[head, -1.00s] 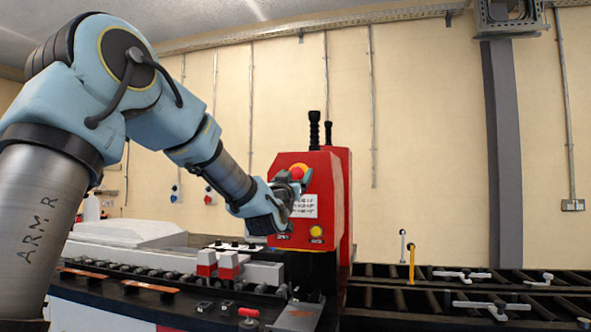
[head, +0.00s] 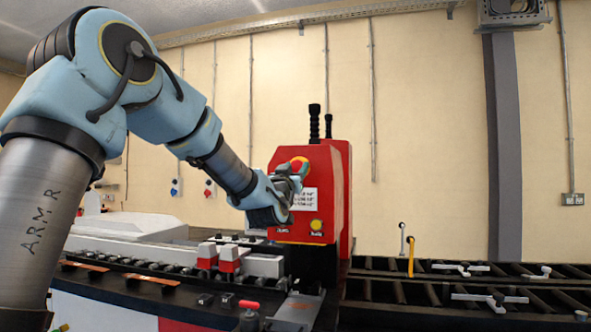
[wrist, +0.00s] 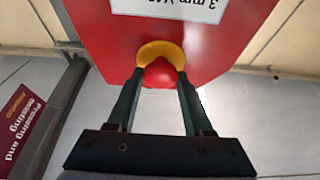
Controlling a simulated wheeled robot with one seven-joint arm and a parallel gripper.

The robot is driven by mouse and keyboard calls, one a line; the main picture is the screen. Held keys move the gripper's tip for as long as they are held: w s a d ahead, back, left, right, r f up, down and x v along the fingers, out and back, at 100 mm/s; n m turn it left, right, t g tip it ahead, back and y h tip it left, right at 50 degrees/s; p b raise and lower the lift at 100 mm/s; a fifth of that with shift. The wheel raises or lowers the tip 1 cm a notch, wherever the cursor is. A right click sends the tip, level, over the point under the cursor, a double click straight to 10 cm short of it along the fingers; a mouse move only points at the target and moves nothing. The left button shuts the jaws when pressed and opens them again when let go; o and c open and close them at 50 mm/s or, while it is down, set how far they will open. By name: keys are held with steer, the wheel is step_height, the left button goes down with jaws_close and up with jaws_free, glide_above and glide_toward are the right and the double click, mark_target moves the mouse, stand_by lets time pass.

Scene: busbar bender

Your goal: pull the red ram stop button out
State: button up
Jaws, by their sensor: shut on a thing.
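The ram stop button (wrist: 160,73) is a red knob in a yellow collar on the front of the red machine housing. In the wrist view my gripper (wrist: 160,77) has one dark green finger on each side of the knob, with the tips at its edges against the collar. My gripper is shut on the button. In the head view my gripper (head: 294,170) is at the upper front of the red housing (head: 335,200), and it partly covers the button (head: 299,162). How far out the knob stands cannot be told.
A white label (head: 305,199) and a yellow button (head: 317,225) are below the ram stop button. Red-and-white blocks (head: 229,257) stand on the bench below my arm. Roller tracks (head: 440,297) extend right.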

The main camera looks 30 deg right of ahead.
jaws_close()
steer(key=shift+s+f+b, duration=0.1)
steer(key=shift+b, duration=0.25)
steer(key=shift+s+a+f+b, duration=0.1)
steer(key=shift+s+a+b, duration=0.25)
steer(key=shift+b, duration=0.8)
steer(key=o, duration=1.2)
jaws_free()
steer(key=shift+a+r, duration=0.1)
steer(key=shift+r, duration=0.1)
steer(key=shift+s, duration=0.1)
